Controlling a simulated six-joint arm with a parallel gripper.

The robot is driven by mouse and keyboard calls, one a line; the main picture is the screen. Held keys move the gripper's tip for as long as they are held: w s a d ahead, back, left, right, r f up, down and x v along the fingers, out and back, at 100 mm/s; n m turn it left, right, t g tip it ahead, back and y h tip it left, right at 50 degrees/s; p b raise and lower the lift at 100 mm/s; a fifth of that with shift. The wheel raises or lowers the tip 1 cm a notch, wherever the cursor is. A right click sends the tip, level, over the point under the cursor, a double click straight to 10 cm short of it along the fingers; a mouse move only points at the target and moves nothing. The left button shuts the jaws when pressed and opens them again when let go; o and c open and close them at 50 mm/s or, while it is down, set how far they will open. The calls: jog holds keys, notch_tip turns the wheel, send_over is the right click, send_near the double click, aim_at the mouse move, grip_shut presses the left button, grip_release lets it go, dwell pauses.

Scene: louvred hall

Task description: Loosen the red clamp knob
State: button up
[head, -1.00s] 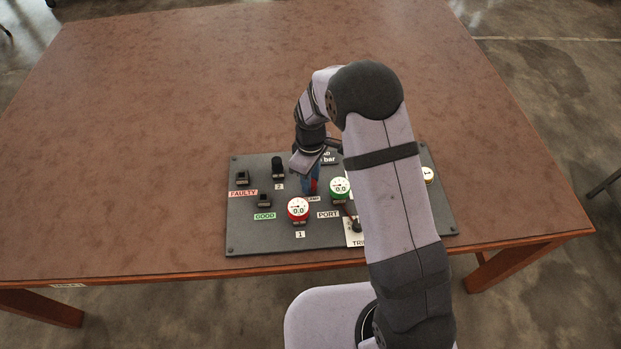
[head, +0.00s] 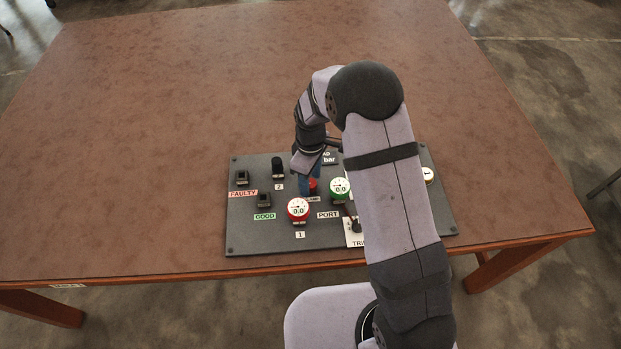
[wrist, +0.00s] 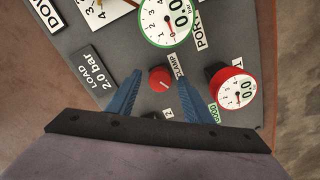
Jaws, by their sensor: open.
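The red clamp knob (wrist: 160,79) shows in the wrist view between the two blue fingers of my gripper (wrist: 160,88), with a gap on each side. A CLAMP label (wrist: 176,66) lies beside it. In the head view the knob (head: 313,185) shows only in part, next to the fingers of my gripper (head: 308,184). My gripper is open and empty, pointing down over the panel. I cannot tell how far the fingertips are above the panel.
The dark panel (head: 250,236) lies near the table's front edge. A red gauge (head: 298,209) and a green gauge (head: 340,188) stand close to the knob. Black fittings (head: 264,200) stand at the left, a lever (head: 355,224) at the right. The table (head: 150,130) behind is clear.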

jog(key=shift+r, duration=0.1)
jog(key=shift+r+b, duration=0.85)
jog(key=shift+r, duration=2.7)
